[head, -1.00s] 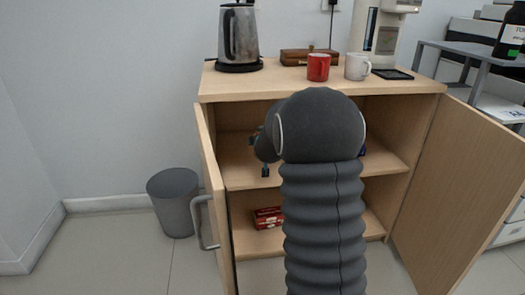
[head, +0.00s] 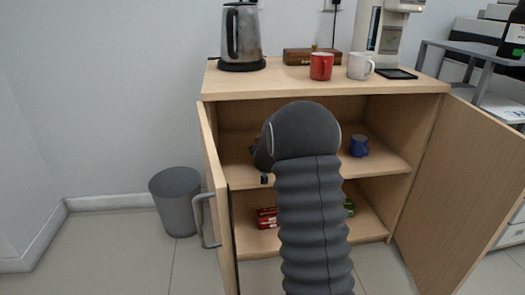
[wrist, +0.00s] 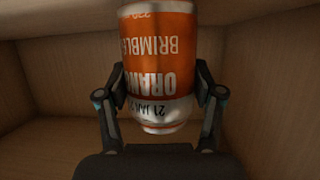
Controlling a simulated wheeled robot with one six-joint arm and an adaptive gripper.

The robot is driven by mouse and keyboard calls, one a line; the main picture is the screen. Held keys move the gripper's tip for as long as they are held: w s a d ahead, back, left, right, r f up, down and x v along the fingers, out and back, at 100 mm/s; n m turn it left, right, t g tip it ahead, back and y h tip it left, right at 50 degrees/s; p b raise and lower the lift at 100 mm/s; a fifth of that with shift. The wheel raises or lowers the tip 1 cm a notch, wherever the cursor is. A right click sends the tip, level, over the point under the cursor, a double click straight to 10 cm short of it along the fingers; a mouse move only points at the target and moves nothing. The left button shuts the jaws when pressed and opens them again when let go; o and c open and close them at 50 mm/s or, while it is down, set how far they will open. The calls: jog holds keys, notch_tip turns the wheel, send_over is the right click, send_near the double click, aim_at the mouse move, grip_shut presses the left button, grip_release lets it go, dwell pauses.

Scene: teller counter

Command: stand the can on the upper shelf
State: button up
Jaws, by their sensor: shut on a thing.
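The orange and white can (wrist: 158,50) is between the two fingers of my gripper (wrist: 161,76) in the wrist view, and the gripper is shut on it. Its printed text appears upside down in that view. Pale wooden cabinet walls surround it. In the head view my dark arm hides the can and most of the gripper; only a small finger part shows at its left, in front of the upper shelf (head: 385,164). I cannot tell whether the can touches the shelf.
A blue mug (head: 359,146) stands on the upper shelf at right. A red box (head: 266,217) and a partly hidden green item (head: 349,207) are on the lower shelf. The left door (head: 211,180) and right door (head: 462,190) are open. A grey bin (head: 177,200) stands at left.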

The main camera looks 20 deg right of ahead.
jog(key=shift+f, duration=0.15)
jog(key=o, duration=1.5)
jog(key=v, duration=1.2)
jog(key=shift+r, duration=0.2)
